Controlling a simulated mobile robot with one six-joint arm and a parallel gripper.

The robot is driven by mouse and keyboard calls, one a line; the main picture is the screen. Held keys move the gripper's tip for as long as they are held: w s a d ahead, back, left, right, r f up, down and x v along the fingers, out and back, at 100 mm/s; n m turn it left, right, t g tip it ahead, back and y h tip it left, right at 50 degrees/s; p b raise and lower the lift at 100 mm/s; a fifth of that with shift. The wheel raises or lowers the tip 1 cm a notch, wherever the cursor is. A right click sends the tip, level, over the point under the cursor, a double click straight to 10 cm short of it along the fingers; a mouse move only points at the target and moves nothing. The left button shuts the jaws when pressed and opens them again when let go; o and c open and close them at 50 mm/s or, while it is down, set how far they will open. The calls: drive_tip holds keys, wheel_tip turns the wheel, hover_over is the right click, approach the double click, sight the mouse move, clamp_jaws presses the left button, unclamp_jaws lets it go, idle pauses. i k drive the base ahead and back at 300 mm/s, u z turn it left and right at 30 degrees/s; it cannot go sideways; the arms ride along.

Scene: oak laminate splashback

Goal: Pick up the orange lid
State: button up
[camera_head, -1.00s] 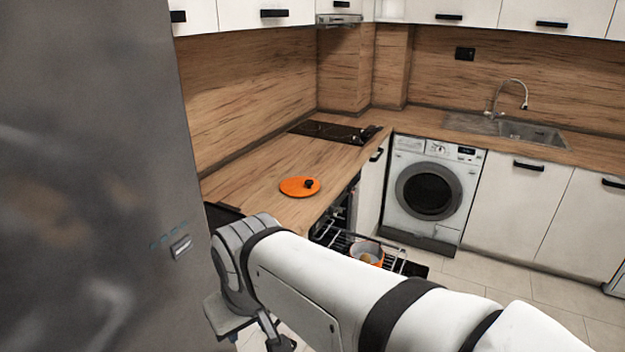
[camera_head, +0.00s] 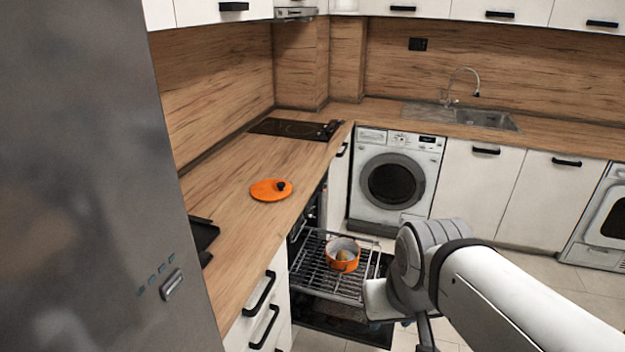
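The orange lid (camera_head: 268,190) lies flat on the wooden counter left of the middle. My gripper (camera_head: 378,300) is at the lower right, low in front of the open oven and well apart from the lid. Its fingers are mostly hidden behind my arm's wrist, so I cannot see whether they are open or shut.
An orange pot (camera_head: 343,257) with something brownish inside stands on the pulled-out oven rack (camera_head: 318,275). A black tray (camera_head: 203,236) lies at the counter's left edge beside the grey fridge (camera_head: 90,180). The counter (camera_head: 225,200) around the lid is clear. The hob (camera_head: 290,128) is behind.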

sight(268, 189)
drive_tip(key=i, duration=1)
drive_tip(key=z, duration=0.05)
